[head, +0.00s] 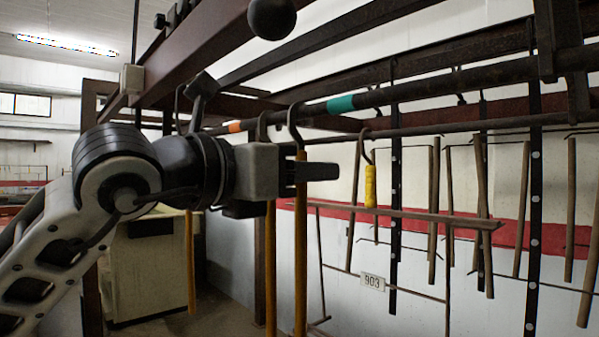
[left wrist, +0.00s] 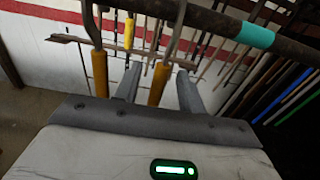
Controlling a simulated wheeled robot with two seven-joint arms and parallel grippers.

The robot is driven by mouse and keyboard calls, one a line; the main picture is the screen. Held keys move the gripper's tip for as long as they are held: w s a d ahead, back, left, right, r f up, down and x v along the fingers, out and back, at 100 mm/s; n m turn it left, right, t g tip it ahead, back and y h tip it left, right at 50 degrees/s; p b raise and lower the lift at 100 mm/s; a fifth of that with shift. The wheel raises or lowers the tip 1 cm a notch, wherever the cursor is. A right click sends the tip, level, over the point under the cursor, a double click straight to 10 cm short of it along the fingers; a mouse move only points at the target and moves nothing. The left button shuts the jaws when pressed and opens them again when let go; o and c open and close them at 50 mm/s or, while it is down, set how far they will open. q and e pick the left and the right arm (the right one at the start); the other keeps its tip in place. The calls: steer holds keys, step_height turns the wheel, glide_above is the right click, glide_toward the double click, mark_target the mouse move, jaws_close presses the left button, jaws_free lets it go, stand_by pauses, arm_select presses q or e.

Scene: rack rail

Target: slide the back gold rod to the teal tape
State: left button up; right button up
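A dark rail crosses the head view with a teal tape band (head: 341,104) and an orange band (head: 233,127); the teal band (left wrist: 254,35) also shows in the left wrist view. Several gold rods hang by hooks. My left gripper (head: 316,172) is at the gold rod nearest the teal tape (head: 301,245), left of the tape. In the left wrist view its fingers (left wrist: 160,90) are open, with that rod (left wrist: 159,82) between them and gaps on both sides. A second gold rod (left wrist: 100,72) hangs outside the left finger. My right gripper is out of view.
Another gold rod (head: 190,265) hangs at the left. A short yellow-handled hook (head: 370,187) hangs beyond the rail. Brown rods and dark perforated uprights (head: 535,190) stand at the right. The rail between the gripped-around rod's hook and the teal band looks clear.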

arm_select(q)
steer(key=s+d+b, duration=0.4)
steer(key=s+d, duration=0.1)
steer(key=s, duration=0.1)
steer(key=shift+s+b, duration=0.35)
stand_by(0.4)
